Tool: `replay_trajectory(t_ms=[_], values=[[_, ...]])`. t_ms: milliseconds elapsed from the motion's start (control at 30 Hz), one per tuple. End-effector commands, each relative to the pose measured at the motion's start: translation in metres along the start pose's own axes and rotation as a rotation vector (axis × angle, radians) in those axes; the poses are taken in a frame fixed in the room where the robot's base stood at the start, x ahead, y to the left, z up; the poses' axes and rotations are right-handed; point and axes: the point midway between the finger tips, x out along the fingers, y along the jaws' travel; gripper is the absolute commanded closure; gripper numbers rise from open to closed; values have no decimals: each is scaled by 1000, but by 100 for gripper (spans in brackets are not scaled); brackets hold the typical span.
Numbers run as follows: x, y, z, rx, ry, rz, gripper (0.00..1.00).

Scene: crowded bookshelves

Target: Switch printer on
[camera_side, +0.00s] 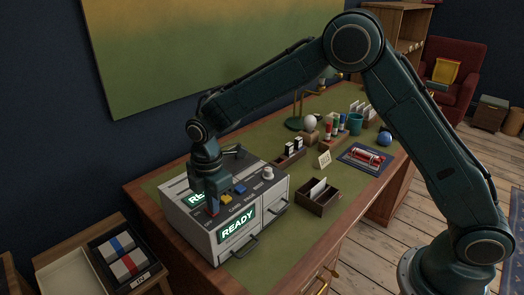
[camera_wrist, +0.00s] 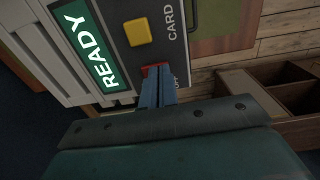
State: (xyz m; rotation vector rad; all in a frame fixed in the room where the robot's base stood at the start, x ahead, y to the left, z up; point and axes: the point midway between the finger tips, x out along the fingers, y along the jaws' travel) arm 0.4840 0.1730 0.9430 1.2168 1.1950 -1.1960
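The printer (camera_side: 262,205) is a pale grey box on the near end of the desk, with a dark sloped top panel. Its front display (camera_side: 238,227) glows green and reads READY; this also shows in the wrist view (camera_wrist: 90,50). My gripper (camera_side: 212,208) points down at the panel's left front part. In the wrist view, its blue-grey fingers (camera_wrist: 154,76) are together, with nothing seen between them. Their tips are at a red switch (camera_wrist: 151,68), overlapping it in view; I cannot tell whether they touch. The fingers hide part of the switch and of a label ending in FF.
A yellow button (camera_wrist: 138,32) is close beside the switch; a blue button (camera_side: 239,189) and a pale knob (camera_side: 268,173) lie further right. A wooden card box (camera_side: 318,197) stands right of the printer. A side table with a tray (camera_side: 122,262) is at lower left.

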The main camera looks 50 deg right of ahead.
Motion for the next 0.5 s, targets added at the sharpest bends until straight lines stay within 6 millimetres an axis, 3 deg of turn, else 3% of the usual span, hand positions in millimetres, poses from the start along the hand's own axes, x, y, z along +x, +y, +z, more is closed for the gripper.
replay_trajectory(t_ms=[500], values=[[-9, 0, 0, 0, 1, 2, 100]])
